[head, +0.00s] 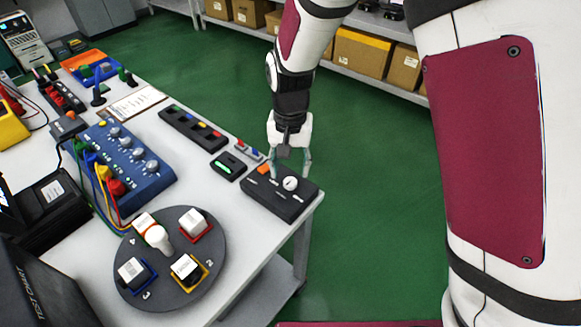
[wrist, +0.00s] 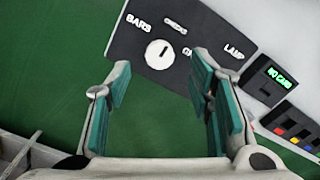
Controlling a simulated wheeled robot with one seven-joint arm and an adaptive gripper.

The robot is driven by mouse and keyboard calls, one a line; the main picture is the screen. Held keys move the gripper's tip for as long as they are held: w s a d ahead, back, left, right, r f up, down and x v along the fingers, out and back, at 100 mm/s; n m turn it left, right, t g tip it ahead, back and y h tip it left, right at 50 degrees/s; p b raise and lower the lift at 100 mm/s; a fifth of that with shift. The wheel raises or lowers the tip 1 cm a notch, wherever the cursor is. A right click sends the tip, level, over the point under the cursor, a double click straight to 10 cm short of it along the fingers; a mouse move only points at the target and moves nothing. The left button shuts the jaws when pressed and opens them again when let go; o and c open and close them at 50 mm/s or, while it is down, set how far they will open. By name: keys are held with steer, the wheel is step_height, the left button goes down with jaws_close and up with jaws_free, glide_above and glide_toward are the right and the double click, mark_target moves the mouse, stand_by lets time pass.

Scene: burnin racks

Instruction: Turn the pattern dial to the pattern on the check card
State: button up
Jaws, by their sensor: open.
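The pattern dial is a round white knob (head: 290,184) on a dark box (head: 285,207) at the table's near right corner. In the wrist view the dial (wrist: 159,53) has a slanted dark mark. The box's printed words (wrist: 138,23) include BARS and LAMP; a word beside the dial is partly hidden by a finger. My gripper (head: 291,163) is open above the box. In the wrist view its green-padded fingers (wrist: 161,65) are spread either side of the dial, apart from it. I cannot make out a check card with a pattern.
A small reader (wrist: 270,80) beside the box shows green NO CARD text. A round grey turntable (head: 215,262) holds several blocks. A blue panel (head: 135,175) with knobs and cables stands behind it. Green floor (head: 390,190) is clear right of the table.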

mark_target(290, 181)
steer(key=shift+f, duration=2.2)
jaws_close()
